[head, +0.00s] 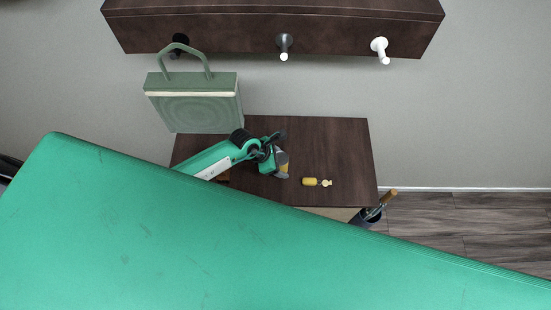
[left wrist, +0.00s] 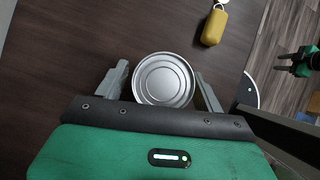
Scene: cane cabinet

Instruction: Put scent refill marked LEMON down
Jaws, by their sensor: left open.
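A round can with a silver metal lid (left wrist: 164,80) stands on the dark wooden top, between the two fingers of my left gripper (left wrist: 163,88). No label or LEMON marking shows, so I cannot tell from print that it is the refill. The fingers are open, one on each side of the can, with a narrow gap at the lid. In the head view my left gripper (head: 279,164) is over the middle of the cabinet top (head: 340,145), and the can is mostly hidden there.
A yellow tagged item (head: 310,182) lies right of the gripper, also in the wrist view (left wrist: 214,27). A green handled box (head: 190,105) stands at the back left. Pegs (head: 380,48) stick out above. A holder with a stick (head: 368,216) stands at the front right corner.

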